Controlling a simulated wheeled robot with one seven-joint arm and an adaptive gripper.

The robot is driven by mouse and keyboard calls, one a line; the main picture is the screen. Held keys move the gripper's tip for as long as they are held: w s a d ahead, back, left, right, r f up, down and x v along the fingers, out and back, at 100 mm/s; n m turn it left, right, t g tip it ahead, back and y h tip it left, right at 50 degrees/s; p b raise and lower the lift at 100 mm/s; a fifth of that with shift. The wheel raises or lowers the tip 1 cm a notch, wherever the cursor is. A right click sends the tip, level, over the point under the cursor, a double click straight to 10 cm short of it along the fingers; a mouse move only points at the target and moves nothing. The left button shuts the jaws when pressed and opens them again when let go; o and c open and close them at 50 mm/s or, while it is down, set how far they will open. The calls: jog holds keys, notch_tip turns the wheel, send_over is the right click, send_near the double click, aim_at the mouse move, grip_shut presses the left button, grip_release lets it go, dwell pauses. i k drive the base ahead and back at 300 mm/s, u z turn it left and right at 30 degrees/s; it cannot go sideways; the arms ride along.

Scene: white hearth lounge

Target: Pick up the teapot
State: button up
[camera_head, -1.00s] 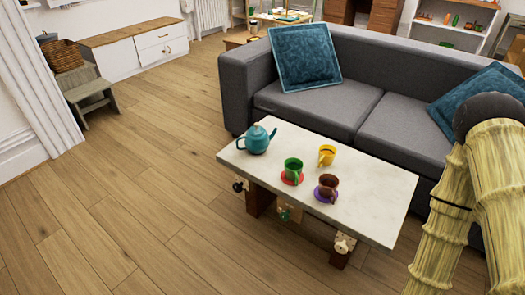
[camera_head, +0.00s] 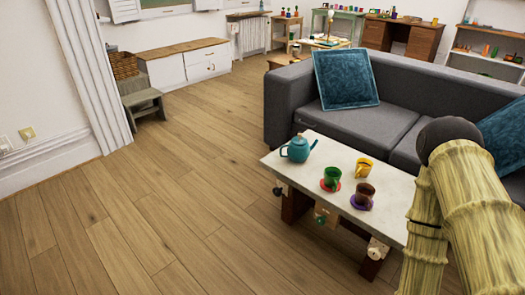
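The teal teapot (camera_head: 298,149) stands upright on the far left part of the white-topped low table (camera_head: 315,161). Its spout points to the upper right and its handle is on the left. Beside it on the table are a green cup (camera_head: 332,178) on a red saucer, a yellow cup (camera_head: 364,168), and a brown cup (camera_head: 365,192) on a purple saucer. My arm shows at the right edge, apart from the teapot. My gripper is out of the picture.
A grey sofa (camera_head: 375,118) with teal cushions stands close behind the table. Open wooden floor (camera_head: 150,230) lies to the left and in front. A small step stool (camera_head: 143,103) and a white cabinet (camera_head: 185,66) stand at the back left.

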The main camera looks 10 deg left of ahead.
aim_at(296, 154)
jog(key=u, duration=2)
jog(key=i, duration=1.5)
jog(key=z, duration=1.4)
